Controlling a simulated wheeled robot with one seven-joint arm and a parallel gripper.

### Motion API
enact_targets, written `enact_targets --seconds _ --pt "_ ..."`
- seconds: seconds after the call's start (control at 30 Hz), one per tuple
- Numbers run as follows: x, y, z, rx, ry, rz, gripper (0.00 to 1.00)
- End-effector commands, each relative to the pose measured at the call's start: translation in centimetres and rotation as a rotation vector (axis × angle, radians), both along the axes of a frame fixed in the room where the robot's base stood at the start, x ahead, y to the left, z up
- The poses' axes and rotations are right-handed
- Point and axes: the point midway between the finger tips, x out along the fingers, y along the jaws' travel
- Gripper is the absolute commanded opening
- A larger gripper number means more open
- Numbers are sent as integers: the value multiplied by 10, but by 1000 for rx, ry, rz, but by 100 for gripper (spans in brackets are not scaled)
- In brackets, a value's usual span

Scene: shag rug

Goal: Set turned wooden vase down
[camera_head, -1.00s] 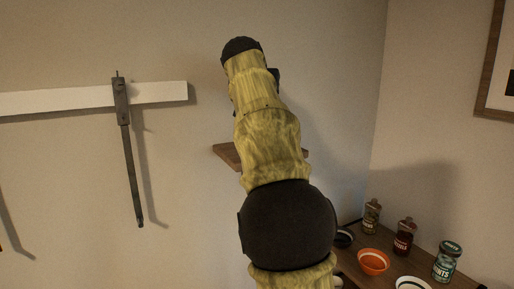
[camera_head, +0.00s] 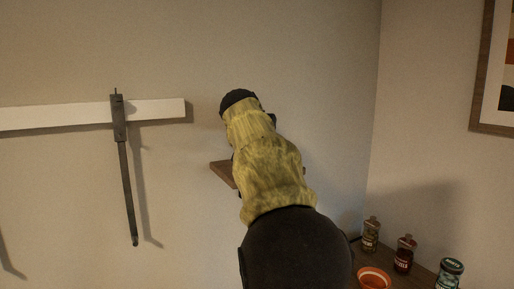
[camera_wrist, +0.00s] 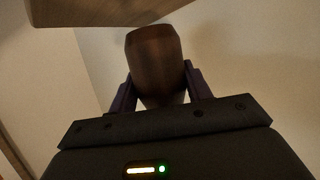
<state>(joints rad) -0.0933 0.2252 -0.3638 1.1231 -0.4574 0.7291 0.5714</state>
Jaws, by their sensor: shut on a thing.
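The turned wooden vase (camera_wrist: 155,62) is dark brown and sits between the two fingers of my gripper (camera_wrist: 158,88) in the wrist view. My gripper is shut on it. In the wrist view the vase's far end is close to the underside or edge of a wooden board (camera_wrist: 105,10); I cannot tell whether they touch. In the head view my yellow and black arm hides the gripper and the vase. A small wooden wall shelf (camera_head: 224,172) shows partly behind my arm.
A white rail (camera_head: 60,115) on the left wall holds a dark long tool (camera_head: 124,170). At lower right, a wooden surface bears bottles (camera_head: 371,235) (camera_head: 404,254), a jar (camera_head: 450,274) and an orange bowl (camera_head: 373,279). A framed picture (camera_head: 497,80) hangs on the right wall.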

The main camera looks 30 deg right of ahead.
Motion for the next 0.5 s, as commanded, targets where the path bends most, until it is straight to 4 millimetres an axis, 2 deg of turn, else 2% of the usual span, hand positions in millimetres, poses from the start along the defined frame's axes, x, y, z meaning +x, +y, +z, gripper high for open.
enact_targets --seconds 0.17,0.5 --pt "0 0 -2 -1 0 1 21" --pt "0 1 -36 -1 1 3 21"
